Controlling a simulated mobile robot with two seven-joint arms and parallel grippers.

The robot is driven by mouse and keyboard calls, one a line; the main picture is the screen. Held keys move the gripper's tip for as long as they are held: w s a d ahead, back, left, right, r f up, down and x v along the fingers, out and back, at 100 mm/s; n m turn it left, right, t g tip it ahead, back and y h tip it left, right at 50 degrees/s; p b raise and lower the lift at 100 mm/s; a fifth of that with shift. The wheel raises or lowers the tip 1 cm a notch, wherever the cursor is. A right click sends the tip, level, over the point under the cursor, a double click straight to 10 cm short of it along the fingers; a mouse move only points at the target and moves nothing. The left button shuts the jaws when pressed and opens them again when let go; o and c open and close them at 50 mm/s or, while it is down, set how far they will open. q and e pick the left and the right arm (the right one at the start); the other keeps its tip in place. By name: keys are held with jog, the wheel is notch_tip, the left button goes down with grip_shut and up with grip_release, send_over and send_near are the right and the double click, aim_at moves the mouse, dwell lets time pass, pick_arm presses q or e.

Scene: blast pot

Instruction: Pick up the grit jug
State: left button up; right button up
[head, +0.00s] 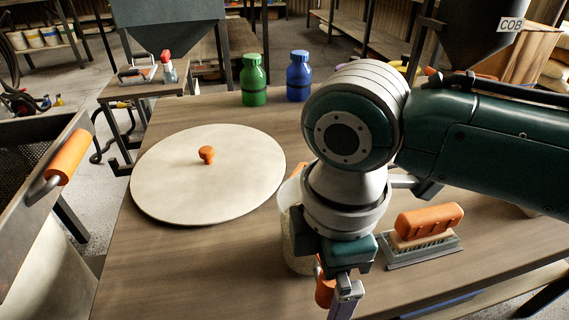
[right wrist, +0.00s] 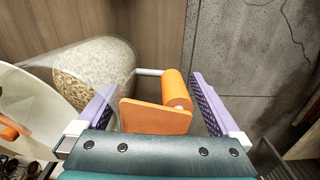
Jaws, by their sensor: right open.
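The grit jug (head: 296,238) is a clear vessel with pale grit in it, standing on the wooden table near its front edge; my right arm hides much of it in the head view. In the right wrist view the jug (right wrist: 95,75) shows at the upper left, with its orange handle (right wrist: 175,90) joined by a pale bar. My right gripper (right wrist: 152,88) is open, with its purple-padded fingers on either side of the orange handle. A gap shows between the handle and the right-hand finger. In the head view this gripper (head: 338,292) points down beside the jug. My left gripper is not in view.
A round pale lid (head: 170,190) with an orange knob lies left of the jug. An orange-handled brush (head: 428,222) sits right of it. Green (head: 254,82) and blue (head: 299,78) bottles stand at the back. A metal bin (head: 40,135) with an orange handle stands far left.

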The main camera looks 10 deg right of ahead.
jog(key=shift+c, duration=0.2)
grip_shut()
dwell(0.5)
